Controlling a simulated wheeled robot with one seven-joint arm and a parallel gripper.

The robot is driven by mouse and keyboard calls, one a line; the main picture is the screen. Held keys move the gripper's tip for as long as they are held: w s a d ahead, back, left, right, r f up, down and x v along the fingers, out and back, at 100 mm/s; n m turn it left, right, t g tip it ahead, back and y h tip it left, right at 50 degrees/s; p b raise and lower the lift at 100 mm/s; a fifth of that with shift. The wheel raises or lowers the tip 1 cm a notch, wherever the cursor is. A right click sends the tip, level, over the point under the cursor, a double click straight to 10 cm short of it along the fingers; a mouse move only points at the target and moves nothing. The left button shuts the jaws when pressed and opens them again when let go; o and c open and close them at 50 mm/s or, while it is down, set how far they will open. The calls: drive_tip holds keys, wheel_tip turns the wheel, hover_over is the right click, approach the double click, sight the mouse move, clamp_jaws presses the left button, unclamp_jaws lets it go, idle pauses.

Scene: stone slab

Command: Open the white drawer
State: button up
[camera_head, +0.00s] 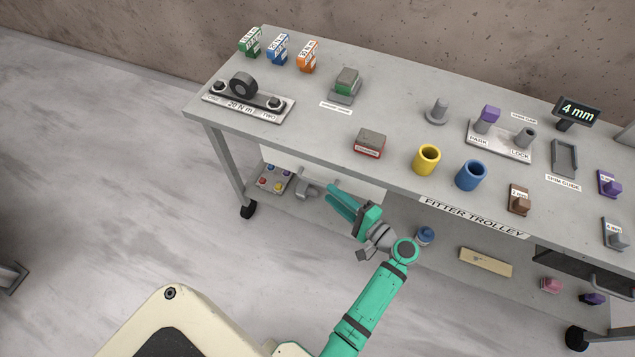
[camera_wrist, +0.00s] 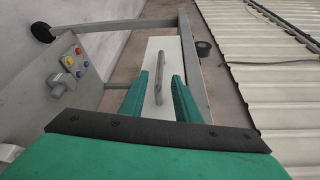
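The white drawer (camera_head: 300,165) sits under the tabletop at the left of the trolley. Its front looks flush with the trolley, and my gripper hides part of it in the head view. In the wrist view the white drawer front (camera_wrist: 173,48) carries a grey bar handle (camera_wrist: 160,72). My gripper (camera_head: 331,191) is in front of the drawer with its green fingers apart and nothing held. In the wrist view the handle lies in line with the gap between the fingers (camera_wrist: 160,82); I cannot tell how far the fingertips are from it.
The trolley top (camera_head: 300,130) overhangs above my gripper, with a red-based block (camera_head: 370,143) near its edge. A button box (camera_head: 274,179) is on the lower shelf at left. A dark drawer (camera_head: 575,268) is at right. The floor in front is clear.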

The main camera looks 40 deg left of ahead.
sight(317, 182)
drive_tip(key=a, duration=0.5)
drive_tip(key=w+a, duration=0.1)
drive_tip(key=a, duration=0.1)
drive_tip(key=shift+a+f, duration=0.2)
drive_tip(key=shift+f, duration=0.1)
clamp_jaws()
